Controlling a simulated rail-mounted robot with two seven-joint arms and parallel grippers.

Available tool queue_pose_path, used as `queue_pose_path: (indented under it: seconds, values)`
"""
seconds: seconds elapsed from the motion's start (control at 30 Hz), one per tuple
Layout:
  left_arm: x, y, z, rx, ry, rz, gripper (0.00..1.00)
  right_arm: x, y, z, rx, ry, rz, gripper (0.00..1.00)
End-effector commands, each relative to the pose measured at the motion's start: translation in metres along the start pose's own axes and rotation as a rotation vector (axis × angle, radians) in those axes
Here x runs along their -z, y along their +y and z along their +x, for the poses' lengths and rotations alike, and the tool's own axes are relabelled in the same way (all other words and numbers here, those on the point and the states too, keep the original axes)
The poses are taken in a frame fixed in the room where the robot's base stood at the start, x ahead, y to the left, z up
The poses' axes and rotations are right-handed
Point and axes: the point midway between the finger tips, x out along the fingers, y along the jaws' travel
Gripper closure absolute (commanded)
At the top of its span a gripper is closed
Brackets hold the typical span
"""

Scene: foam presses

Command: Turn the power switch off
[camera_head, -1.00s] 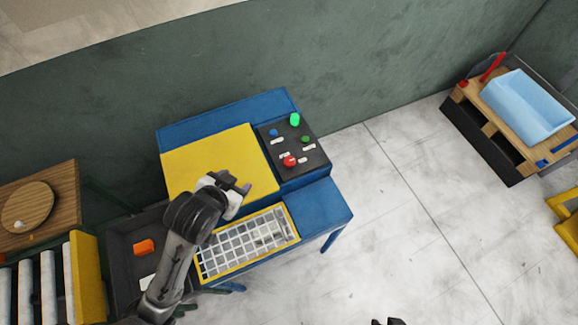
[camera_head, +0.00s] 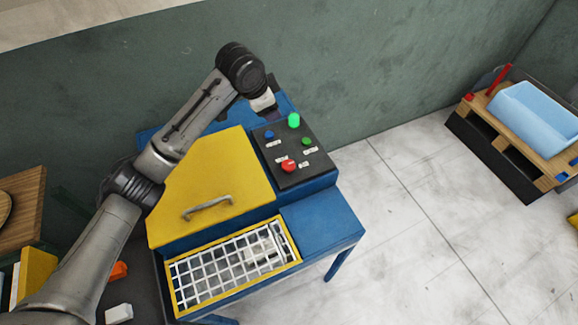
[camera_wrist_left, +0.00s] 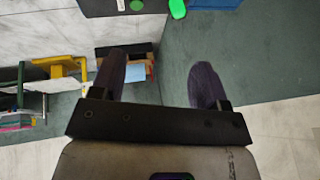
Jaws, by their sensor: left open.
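A dark control panel (camera_head: 296,165) sits on the right of the blue press (camera_head: 320,222). It carries a blue knob (camera_head: 269,134), a green button (camera_head: 306,141), a red button (camera_head: 288,166), white labels and a lit green lamp (camera_head: 293,120). I cannot read which one is the power switch. My left gripper (camera_head: 271,110) is beyond the panel's far left corner, apart from the controls. In the left wrist view the gripper (camera_wrist_left: 157,84) is open with nothing between its fingers. The panel's edge (camera_wrist_left: 120,7) and green lamp (camera_wrist_left: 177,8) show at the top there. My right gripper is out of view.
The press has a yellow lid (camera_head: 200,190) with a handle (camera_head: 208,207), and a white grid (camera_head: 225,262) in a yellow frame in front. My left arm crosses the lid's left part. A green wall (camera_head: 380,70) stands behind. A light-blue bin (camera_head: 530,120) rests on a pallet at right.

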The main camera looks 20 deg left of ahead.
Motion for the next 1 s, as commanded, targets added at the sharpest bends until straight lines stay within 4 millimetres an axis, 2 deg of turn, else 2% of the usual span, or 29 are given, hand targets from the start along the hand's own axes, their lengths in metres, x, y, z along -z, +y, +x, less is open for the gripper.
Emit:
queue_pose_path:
  seconds: [0.03,0.13,0.2,0.3,0.5,0.67,0.87,1.0]
  values:
    - [-0.013,0.004,0.019,-0.095,-0.045,0.028,0.31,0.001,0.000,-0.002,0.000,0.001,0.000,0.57]
    - [-0.031,0.017,0.044,-0.294,-0.065,0.120,0.31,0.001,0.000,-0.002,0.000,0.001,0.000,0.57]
    - [-0.037,0.024,0.050,-0.407,-0.034,0.198,0.31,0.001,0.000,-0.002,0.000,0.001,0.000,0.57]
    - [-0.035,0.035,0.046,-0.496,0.032,0.334,0.31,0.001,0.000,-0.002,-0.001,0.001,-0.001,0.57]
    - [-0.036,0.040,0.044,-0.525,0.090,0.536,0.31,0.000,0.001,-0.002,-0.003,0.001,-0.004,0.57]
    - [-0.036,0.043,0.048,-0.525,0.105,0.597,0.31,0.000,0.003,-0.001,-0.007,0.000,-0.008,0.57]
    - [-0.037,0.057,0.071,-0.525,0.106,0.604,0.31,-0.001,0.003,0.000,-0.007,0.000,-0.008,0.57]
    - [-0.039,0.070,0.095,-0.525,0.105,0.602,0.31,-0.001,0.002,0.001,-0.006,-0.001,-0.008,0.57]
